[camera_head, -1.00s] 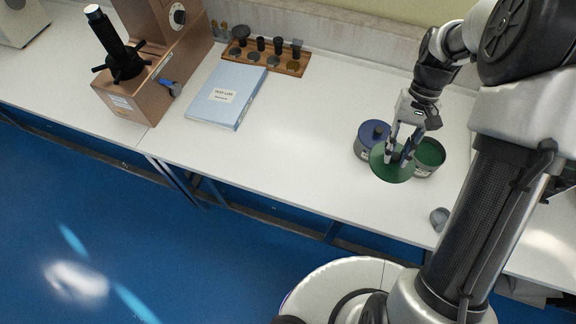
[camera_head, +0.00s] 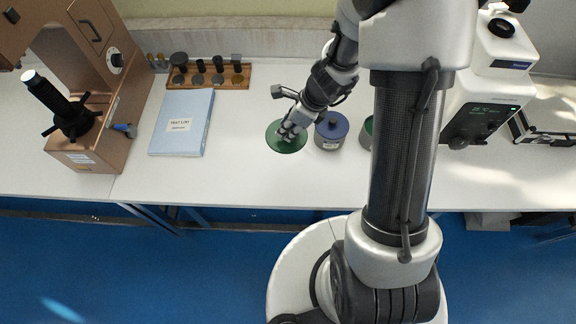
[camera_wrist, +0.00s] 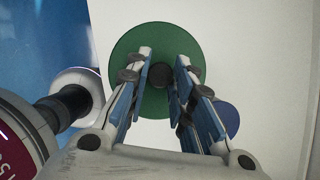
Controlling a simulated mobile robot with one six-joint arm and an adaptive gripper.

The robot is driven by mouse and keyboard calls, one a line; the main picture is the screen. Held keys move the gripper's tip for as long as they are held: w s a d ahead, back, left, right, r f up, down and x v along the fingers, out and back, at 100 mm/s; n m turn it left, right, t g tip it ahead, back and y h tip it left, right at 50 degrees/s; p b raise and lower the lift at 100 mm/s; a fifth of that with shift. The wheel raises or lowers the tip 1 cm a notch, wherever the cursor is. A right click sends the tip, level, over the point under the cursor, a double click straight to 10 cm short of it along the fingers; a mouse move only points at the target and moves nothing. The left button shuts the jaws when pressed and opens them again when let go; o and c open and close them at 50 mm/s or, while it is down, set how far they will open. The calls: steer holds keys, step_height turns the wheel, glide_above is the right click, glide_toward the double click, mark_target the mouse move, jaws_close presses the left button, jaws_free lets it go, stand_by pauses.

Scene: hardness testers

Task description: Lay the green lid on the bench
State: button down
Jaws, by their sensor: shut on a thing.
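The green lid (camera_head: 274,141) is a flat disc with a dark knob, to the left of the blue tin in the head view. My gripper (camera_head: 288,132) is shut on the lid's knob from above. In the wrist view, the lid (camera_wrist: 128,98) lies flat across my fingers' ends and its dark knob (camera_wrist: 158,75) is between the fingertips. The lid is at or just above the white bench (camera_head: 250,185); I cannot tell if it touches. The green tin (camera_head: 367,132) is right of the blue tin, partly hidden by my arm.
The blue tin (camera_head: 330,133) with its blue lid stands close right of the green lid. A light blue book (camera_head: 182,135) lies left, with a wooden rack (camera_head: 215,78) behind it. A copper-coloured tester (camera_head: 90,150) stands far left, a white tester (camera_head: 490,95) right. The bench front is clear.

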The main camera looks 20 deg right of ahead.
steer(key=shift+s+d+f, duration=0.1)
steer(key=shift+d+f, duration=0.05)
steer(key=shift+f, duration=0.1)
step_height(320, 180, down, 20)
steer(key=b, duration=1.2)
steer(key=shift+r, duration=0.25)
steer(key=shift+f+b, duration=0.2)
steer(key=shift+b, duration=0.2)
steer(key=c, duration=1.4)
jaws_free()
steer(key=shift+r, duration=0.1)
steer(key=shift+r, duration=0.1)
